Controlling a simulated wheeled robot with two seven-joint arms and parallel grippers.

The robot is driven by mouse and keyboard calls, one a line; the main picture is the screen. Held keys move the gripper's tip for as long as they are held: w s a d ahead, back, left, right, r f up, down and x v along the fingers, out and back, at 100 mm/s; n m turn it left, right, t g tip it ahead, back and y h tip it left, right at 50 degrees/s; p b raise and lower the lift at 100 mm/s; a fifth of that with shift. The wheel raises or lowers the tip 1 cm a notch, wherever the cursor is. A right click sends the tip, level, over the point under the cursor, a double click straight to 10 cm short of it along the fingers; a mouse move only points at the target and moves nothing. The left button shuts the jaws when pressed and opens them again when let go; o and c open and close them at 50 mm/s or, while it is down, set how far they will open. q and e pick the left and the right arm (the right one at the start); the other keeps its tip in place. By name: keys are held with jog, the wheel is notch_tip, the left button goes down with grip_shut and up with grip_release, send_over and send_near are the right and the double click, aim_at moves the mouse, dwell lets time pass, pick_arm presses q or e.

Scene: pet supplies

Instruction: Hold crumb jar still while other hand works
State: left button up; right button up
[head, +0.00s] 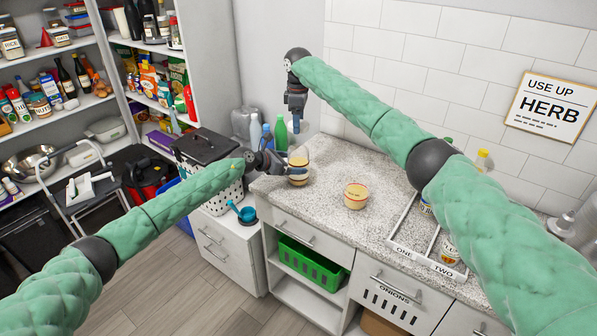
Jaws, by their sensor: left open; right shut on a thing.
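A glass jar with tan contents (298,179) stands at the left end of the speckled counter. A second tan-filled piece (299,158) shows directly above it; I cannot tell whether the two touch. My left gripper (280,163) is open, close beside these two on their left, and does not visibly grip either. My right gripper (298,138) points down from above and is shut on the upper tan-filled piece; its fingertips are small and hard to make out.
Several bottles, one green (281,134), stand behind the grippers. A divided tray (402,246) marked ONE and TWO holds small jars at the right, partly behind my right arm. A black-lidded basket (205,147) and a blue scoop (243,212) are at the left. The mid-counter is mostly clear.

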pick_arm(q)
jog(key=shift+x, duration=1.65)
jog(key=c, duration=1.4)
jog(key=shift+c, duration=0.2)
pick_arm(e)
jog(key=shift+f, duration=2.45)
jog(key=shift+f, duration=0.85)
jog(key=shift+f, duration=0.55)
